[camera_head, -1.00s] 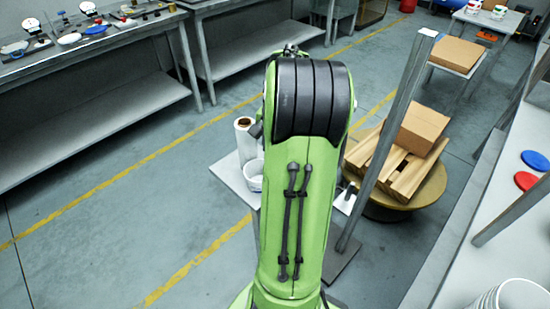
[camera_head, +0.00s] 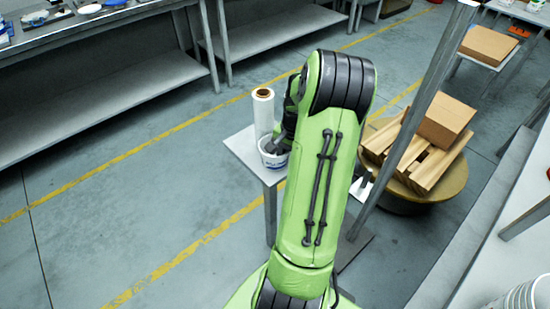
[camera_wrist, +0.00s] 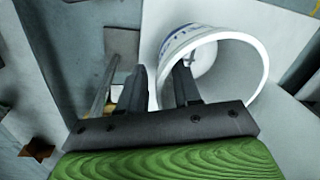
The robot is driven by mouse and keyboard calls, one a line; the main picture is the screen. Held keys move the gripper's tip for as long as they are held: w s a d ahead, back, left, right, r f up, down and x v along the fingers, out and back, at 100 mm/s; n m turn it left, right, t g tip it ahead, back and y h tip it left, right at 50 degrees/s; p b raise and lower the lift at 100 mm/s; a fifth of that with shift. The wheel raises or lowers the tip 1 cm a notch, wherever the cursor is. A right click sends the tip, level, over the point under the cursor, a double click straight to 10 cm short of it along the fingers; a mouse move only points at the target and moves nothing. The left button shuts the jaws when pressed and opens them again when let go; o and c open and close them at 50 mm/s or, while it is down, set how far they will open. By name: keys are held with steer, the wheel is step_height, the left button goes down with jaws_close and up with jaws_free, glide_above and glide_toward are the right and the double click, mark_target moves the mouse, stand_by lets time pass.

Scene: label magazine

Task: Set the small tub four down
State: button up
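The small tub (camera_wrist: 243,55), white with blue lettering, stands beside a film roll on a small pale table (camera_head: 238,146). In the head view the tub (camera_head: 272,158) is partly covered by my arm. In the wrist view my gripper (camera_wrist: 160,80) straddles the tub's near wall. One finger is inside the mouth and the other outside. A narrow gap shows between the outer finger and the wall, so the fingers look slightly open. The tub looks empty inside. Its contact with the table is hard to see.
The film roll (camera_head: 263,112) stands close behind the tub. A grey post (camera_head: 415,120) rises to the right of my arm. A round stand (camera_head: 452,187) holds wooden slats and a carton (camera_head: 445,118). Open floor lies left of the small table.

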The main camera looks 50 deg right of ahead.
steer(key=shift+c, duration=0.2)
steer(key=shift+r, duration=0.1)
jaws_close()
step_height(320, 180, up, 28)
steer(key=p, duration=0.9)
